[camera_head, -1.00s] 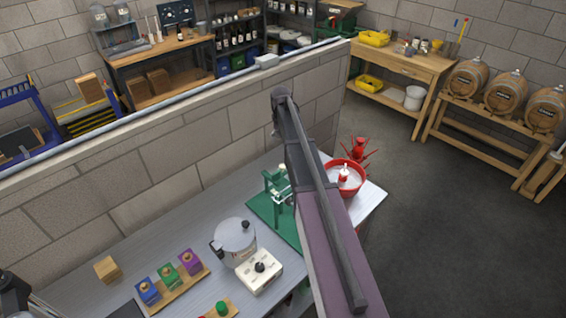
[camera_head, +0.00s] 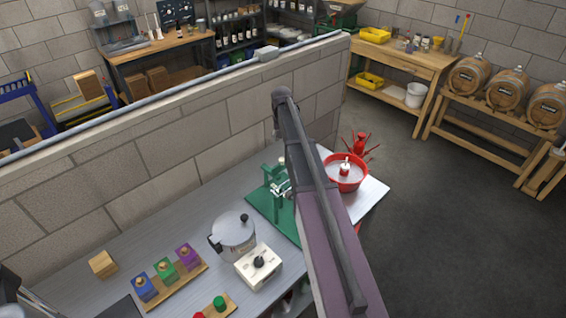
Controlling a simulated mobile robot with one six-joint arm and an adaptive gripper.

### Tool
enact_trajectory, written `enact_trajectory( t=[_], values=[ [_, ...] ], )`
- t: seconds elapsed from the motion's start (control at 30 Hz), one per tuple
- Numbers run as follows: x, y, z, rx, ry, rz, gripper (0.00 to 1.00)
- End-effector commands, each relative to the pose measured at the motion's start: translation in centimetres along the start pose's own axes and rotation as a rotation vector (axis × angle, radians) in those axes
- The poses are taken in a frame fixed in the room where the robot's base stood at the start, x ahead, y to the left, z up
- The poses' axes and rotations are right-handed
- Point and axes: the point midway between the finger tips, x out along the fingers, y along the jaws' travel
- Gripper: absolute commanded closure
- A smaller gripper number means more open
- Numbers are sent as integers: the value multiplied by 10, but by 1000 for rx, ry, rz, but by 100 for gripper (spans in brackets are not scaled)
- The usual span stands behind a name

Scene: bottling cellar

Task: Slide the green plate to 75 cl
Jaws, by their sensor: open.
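A green base plate (camera_head: 256,207) lies on the grey workbench, with a green stand (camera_head: 273,180) on it; my arm covers its right part. A green block with a knob (camera_head: 166,271) sits between a blue block (camera_head: 144,288) and a purple block (camera_head: 188,257) on a wooden strip. I cannot tell which of these is the green plate. No 75 cl mark is readable. My arm crosses the middle of the view; my gripper does not show.
A silver pot (camera_head: 233,237) and a white box with a black knob (camera_head: 258,267) stand near the green base plate. A red basin (camera_head: 347,186) is right of my arm. A stone block wall (camera_head: 150,160) backs the bench. The floor at right is clear.

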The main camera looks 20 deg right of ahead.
Motion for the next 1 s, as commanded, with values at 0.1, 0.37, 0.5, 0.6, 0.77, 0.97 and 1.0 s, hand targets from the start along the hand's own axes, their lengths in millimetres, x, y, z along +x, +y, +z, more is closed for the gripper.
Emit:
enact_trajectory(
  t=[0.1, 0.37, 0.5, 0.6, 0.77, 0.97, 1.0],
  values=[
    [13, 0, 0, 0, 0, 0, 27],
    [33, 1, 0, 1, 0, 0, 27],
    [43, 1, 0, 1, 0, 0, 27],
    [51, 1, 0, 1, 0, 0, 27],
    [63, 2, 0, 2, 0, 0, 27],
    [78, 2, 0, 2, 0, 0, 27],
    [81, 2, 0, 2, 0, 0, 27]
  ],
)
